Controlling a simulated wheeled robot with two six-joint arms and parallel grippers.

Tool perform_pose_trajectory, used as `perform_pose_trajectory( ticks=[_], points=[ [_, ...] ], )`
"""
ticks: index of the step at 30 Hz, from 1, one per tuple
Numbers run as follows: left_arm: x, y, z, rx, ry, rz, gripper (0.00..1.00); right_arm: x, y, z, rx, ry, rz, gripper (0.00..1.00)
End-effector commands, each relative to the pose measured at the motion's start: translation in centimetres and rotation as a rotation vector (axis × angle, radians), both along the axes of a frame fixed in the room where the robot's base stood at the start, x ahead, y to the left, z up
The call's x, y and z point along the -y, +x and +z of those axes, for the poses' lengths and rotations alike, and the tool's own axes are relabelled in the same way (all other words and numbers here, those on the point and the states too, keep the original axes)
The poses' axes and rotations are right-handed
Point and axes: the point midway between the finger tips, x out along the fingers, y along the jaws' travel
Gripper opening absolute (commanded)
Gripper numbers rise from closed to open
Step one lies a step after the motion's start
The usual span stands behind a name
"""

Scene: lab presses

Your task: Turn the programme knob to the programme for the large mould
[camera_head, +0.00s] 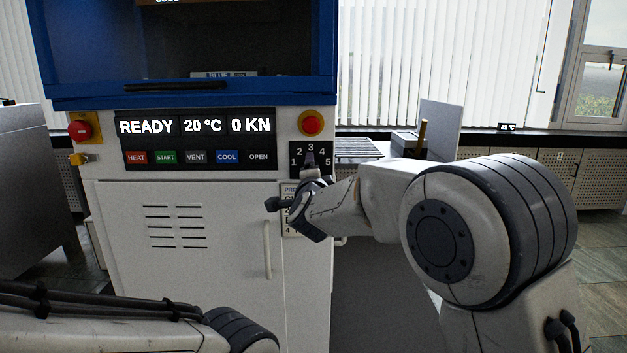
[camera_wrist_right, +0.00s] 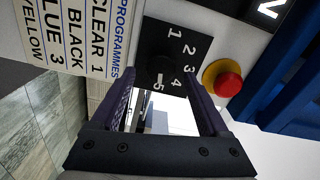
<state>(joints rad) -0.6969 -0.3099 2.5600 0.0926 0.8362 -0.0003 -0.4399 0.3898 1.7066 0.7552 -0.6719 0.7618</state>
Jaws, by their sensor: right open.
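The programme knob (camera_wrist_right: 160,68) is dark and sits on a black dial plate (camera_wrist_right: 182,40) numbered 1 to 5. In the head view the dial plate (camera_head: 326,157) is on the right of the press front, with its lower part behind my gripper. My right gripper (camera_head: 306,186) is open in front of the dial. In the right wrist view its two fingers (camera_wrist_right: 160,84) lie on either side of the knob. I cannot tell whether they touch it or which number it points to. A programmes card (camera_wrist_right: 85,35) lists clear 1, black, blue 3 and yellow. My left gripper is out of view.
The press display (camera_head: 196,127) reads READY, 20 °C, 0 KN, above a row of labelled buttons (camera_head: 197,157). A door handle (camera_head: 267,250) stands below.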

Motion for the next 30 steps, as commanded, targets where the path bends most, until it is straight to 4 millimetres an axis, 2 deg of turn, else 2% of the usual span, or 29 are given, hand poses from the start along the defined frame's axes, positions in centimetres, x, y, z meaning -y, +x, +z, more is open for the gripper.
perform_pose_trajectory(
  ticks=[6, 13, 18, 27, 30],
  points=[
    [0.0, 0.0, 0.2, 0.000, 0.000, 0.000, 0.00, -0.1, -4.5, 0.1, 0.000, 0.000, 0.004, 0.78],
    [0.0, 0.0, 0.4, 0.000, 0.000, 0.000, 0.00, 0.0, -8.1, 0.1, 0.000, 0.001, 0.002, 0.78],
    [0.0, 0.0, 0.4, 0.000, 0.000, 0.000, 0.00, 0.0, -9.0, 0.0, -0.001, 0.000, 0.001, 0.78],
    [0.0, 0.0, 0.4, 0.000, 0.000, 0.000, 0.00, 0.1, -9.1, -0.1, -0.003, -0.004, 0.001, 0.78],
    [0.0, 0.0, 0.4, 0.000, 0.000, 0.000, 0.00, 0.7, -9.0, -1.4, -0.045, -0.068, 0.025, 0.78]
  ],
)
